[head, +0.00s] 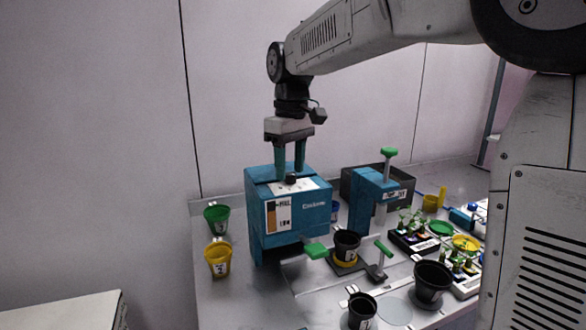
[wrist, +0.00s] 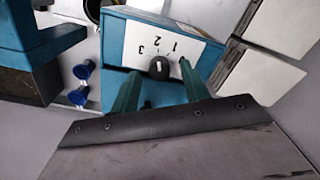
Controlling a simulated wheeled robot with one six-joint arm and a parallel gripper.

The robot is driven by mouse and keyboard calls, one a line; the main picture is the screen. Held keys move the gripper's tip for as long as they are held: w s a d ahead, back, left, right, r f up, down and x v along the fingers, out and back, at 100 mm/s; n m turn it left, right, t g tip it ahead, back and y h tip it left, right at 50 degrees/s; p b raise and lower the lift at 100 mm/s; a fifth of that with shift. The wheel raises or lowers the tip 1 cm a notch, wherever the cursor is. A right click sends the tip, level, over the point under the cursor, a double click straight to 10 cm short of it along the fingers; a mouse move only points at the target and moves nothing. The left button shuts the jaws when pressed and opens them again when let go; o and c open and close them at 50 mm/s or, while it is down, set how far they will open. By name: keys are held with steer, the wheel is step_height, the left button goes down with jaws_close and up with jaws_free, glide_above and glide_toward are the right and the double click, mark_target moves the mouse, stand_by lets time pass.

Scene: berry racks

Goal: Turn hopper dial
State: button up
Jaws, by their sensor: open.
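The hopper (head: 262,222) is a teal box standing on the metal table in the head view, with a level label on its front and a green handle low at its front. Its dial (wrist: 159,67) is a small black knob with a white mark, on a white plate (wrist: 136,44) numbered 1, 2 and 3 in the wrist view. The dial also shows on the hopper's top (head: 291,179) in the head view. My gripper (head: 290,174) points down over the hopper top. Its teal fingers (wrist: 157,72) are open, one on each side of the dial. Contact cannot be told.
A teal press (head: 367,198) with a green knob stands right of the hopper. A black pot (head: 347,244) sits in front between them. Green (head: 216,219) and yellow (head: 218,259) cups stand at left. Black pots and seedling trays (head: 412,241) crowd the right.

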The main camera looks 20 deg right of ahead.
mark_target(291, 173)
step_height(291, 173, up, 7)
steer(key=shift+f, duration=0.2)
steer(key=shift+w, duration=0.1)
stand_by(0.4)
steer(key=shift+m, duration=0.7)
steer(key=f, duration=0.1)
steer(key=s+f, duration=0.1)
steer(key=f, duration=0.1)
steer(key=shift+s+d+f, duration=0.2)
steer(key=shift+s+f, duration=0.1)
steer(key=shift+s, duration=0.05)
steer(key=s+d+f+m, duration=0.1)
steer(key=s+f, duration=0.3)
steer(key=s, duration=0.5)
steer(key=s+d+f+m+t, duration=0.1)
steer(key=s+f, duration=0.3)
steer(key=s, duration=0.6)
steer(key=s+d+f+m, duration=0.1)
steer(key=s+f, duration=0.3)
steer(key=s, duration=0.6)
steer(key=shift+d+m+t, duration=0.3)
steer(key=shift+d+m, duration=0.05)
steer(key=shift+m, duration=0.35)
